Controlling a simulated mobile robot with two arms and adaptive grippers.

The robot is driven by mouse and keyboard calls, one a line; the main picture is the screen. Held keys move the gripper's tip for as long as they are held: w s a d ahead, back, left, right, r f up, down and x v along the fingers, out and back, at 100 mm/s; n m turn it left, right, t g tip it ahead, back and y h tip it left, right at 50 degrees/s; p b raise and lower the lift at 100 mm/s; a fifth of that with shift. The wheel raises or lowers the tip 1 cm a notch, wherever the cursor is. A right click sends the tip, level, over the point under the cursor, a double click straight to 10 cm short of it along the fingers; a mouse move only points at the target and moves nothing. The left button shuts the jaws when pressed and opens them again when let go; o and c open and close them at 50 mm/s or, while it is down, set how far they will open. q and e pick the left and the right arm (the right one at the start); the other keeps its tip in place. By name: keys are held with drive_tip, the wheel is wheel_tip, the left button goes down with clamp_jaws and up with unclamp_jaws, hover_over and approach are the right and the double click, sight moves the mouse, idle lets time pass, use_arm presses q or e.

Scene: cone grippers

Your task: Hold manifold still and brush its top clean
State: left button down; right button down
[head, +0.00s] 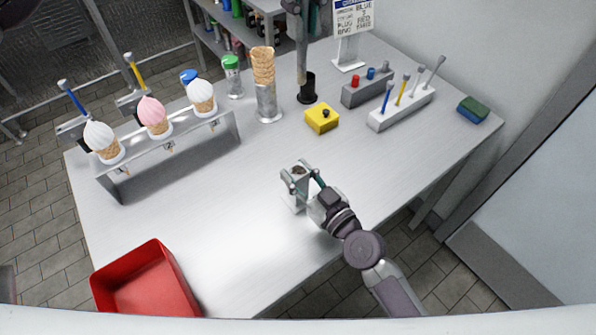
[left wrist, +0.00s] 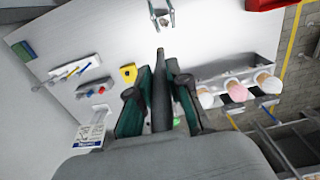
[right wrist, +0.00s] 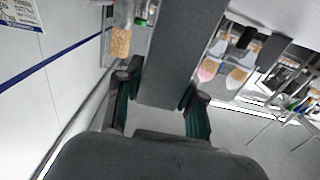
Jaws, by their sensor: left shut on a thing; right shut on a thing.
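In the head view a tall grey-brown handle (head: 302,50) runs down to a black cup-like piece (head: 307,92) at the back. The bristles cannot be made out.
Cone rack (head: 185,150) is at left, red bin (head: 148,285) front left. A yellow block (head: 322,118), grey block with knobs (head: 366,88), white tool rack (head: 402,110) and sponge (head: 473,109) are behind and right. Stacked cones (head: 263,65) stand at the back.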

use_arm(q)
drive_tip(key=s+a+f, duration=0.1)
drive_tip(key=s+f, duration=0.2)
drive_tip(key=f, duration=1.1)
drive_tip(key=shift+s+f, duration=0.25)
drive_tip(key=shift+s, duration=0.15)
drive_tip(key=shift+f, duration=0.15)
drive_tip(key=shift+f, duration=2.25)
drive_tip(key=shift+f, duration=0.6)
drive_tip(key=shift+d, duration=0.1)
